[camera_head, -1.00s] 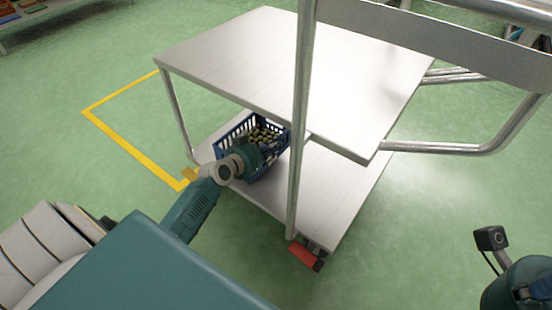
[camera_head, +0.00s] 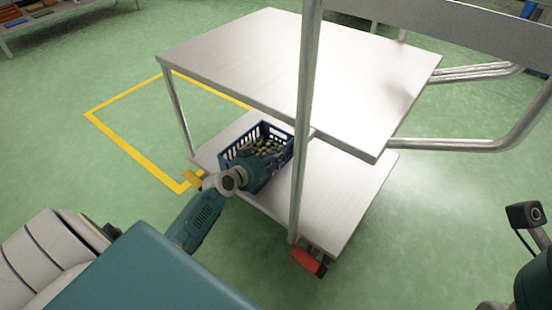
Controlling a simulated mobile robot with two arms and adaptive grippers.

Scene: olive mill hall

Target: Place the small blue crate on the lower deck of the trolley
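The small blue crate (camera_head: 285,158) holds olives and is at the left part of the trolley's lower deck (camera_head: 335,195), under the overhanging upper deck (camera_head: 300,70). It looks level. I cannot tell whether its base touches the deck. My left gripper (camera_head: 253,167) is at the crate's near wall. Its fingertips are hidden by its own body and the crate, so its grip does not show. My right gripper's teal body (camera_head: 535,285) is cut off at the lower right edge, away from the trolley, with its fingers out of sight.
A steel upright (camera_head: 306,120) stands at the trolley's near side, right of the crate. A caster with a red brake (camera_head: 305,262) is below it. A yellow floor line (camera_head: 130,150) runs to the left. A shelf with bins (camera_head: 45,12) stands far left. Green floor is clear on the right.

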